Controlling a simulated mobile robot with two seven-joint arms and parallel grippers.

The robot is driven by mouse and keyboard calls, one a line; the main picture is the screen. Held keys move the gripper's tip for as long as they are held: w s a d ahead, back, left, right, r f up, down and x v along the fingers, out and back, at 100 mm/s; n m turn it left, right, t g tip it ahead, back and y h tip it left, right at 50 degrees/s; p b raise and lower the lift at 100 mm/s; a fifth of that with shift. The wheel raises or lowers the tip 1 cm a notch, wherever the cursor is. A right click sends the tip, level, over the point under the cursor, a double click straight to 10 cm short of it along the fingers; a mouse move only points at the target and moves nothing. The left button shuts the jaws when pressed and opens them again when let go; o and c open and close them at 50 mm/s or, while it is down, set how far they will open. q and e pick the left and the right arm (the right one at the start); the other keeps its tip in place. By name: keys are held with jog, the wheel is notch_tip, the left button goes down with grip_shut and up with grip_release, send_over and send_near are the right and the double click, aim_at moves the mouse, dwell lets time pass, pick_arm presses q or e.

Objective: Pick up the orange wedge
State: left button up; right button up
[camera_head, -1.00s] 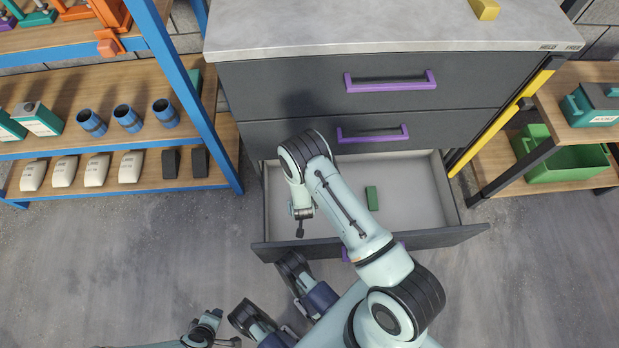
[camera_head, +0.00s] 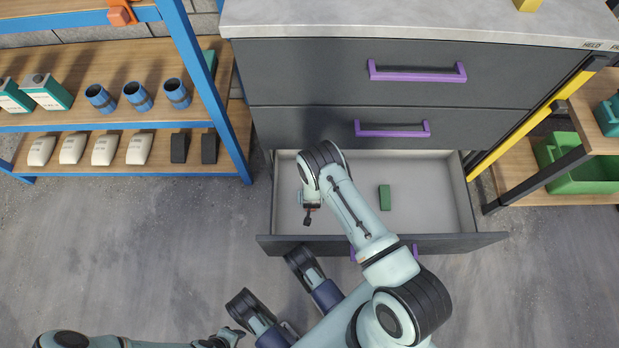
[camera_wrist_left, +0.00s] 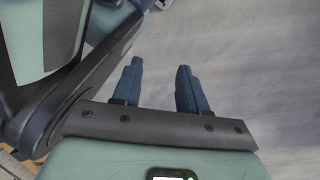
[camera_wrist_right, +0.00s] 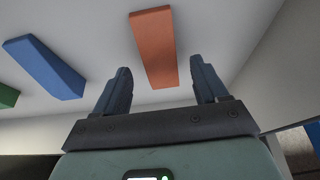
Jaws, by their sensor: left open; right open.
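The orange wedge (camera_wrist_right: 154,45) lies on the pale drawer floor in the right wrist view, ahead of and between the fingers. It does not show in the head view. My right gripper (camera_wrist_right: 160,66) is open and empty, apart from the wedge. In the head view my right gripper (camera_head: 307,219) hangs at the left part of the open drawer (camera_head: 440,205). My left gripper (camera_wrist_left: 160,68) is open and empty over the grey floor; it is low in the head view (camera_head: 236,334).
A blue wedge (camera_wrist_right: 45,67) and a green wedge (camera_head: 384,197) also lie in the drawer; the green one's end shows in the right wrist view (camera_wrist_right: 8,97). Drawer walls stand close around my right gripper. A blue-framed shelf (camera_head: 215,90) stands left.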

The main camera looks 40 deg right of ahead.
jog(key=x, duration=0.2)
jog(key=shift+w+f+b, duration=0.15)
jog(key=shift+f+b, duration=0.1)
jog(key=shift+b, duration=0.15)
pick_arm(q)
jog(key=shift+s+a+f+g, duration=0.1)
jog(key=shift+s+f+g, duration=0.15)
jog(key=shift+s, duration=0.35)
jog(key=shift+s+a+f+g, duration=0.15)
jog(key=shift+s+f, duration=0.1)
jog(key=shift+s, duration=0.3)
pick_arm(e)
jog(key=c, duration=1.2)
pick_arm(q)
jog(key=shift+d, duration=0.1)
pick_arm(e)
jog(key=shift+o, duration=0.2)
